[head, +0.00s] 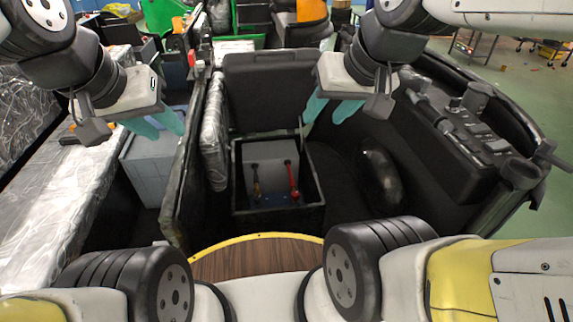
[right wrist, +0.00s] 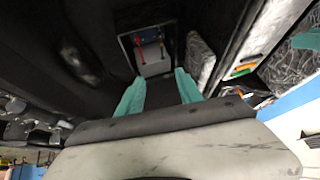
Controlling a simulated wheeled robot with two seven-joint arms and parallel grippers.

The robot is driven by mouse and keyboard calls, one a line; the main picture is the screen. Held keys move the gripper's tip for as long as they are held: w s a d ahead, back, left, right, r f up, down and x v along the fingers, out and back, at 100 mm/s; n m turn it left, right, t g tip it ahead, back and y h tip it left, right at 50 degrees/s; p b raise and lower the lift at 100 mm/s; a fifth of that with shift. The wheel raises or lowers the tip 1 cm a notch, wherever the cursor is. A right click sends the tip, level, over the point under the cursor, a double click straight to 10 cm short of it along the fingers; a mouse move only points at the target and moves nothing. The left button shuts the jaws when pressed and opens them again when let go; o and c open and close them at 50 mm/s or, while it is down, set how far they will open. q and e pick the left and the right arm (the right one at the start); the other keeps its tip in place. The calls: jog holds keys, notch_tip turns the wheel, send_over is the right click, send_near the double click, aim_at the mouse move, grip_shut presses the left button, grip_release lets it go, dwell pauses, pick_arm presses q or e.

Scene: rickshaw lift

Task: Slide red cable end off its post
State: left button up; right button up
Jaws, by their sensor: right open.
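The red cable end (head: 293,183) stands at the right side of a grey battery (head: 272,158) inside an open black box (head: 318,190). It also shows in the right wrist view (right wrist: 138,48), small and beyond my fingers. I cannot tell how it sits on its post, which is too small to see. A dark cable (head: 256,185) lies to its left. My right gripper (head: 331,108) is open and empty, above and to the right of the box, apart from the cable. My left gripper (head: 158,125) is open and empty, further left beyond the dark panel.
The box's raised lid (head: 265,92) stands behind the battery. A dark upright panel (head: 190,150) and a silver-wrapped item (head: 214,130) stand left of the box. A dark rounded object (head: 380,178) lies to its right. A wooden round surface (head: 255,258) is in front.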

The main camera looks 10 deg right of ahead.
jog(key=w+d+f, duration=0.1)
jog(key=w, duration=1)
jog(key=m+g, duration=0.1)
jog(key=g, duration=0.1)
send_over(293, 183)
jog(key=s+d, duration=0.2)
jog(key=s, duration=0.1)
notch_tip(293, 183, down, 52)
jog(key=x, duration=0.7)
jog(key=shift+w+a, duration=0.15)
jog(key=shift+a, duration=0.05)
jog(key=shift+c, duration=0.2)
grip_shut()
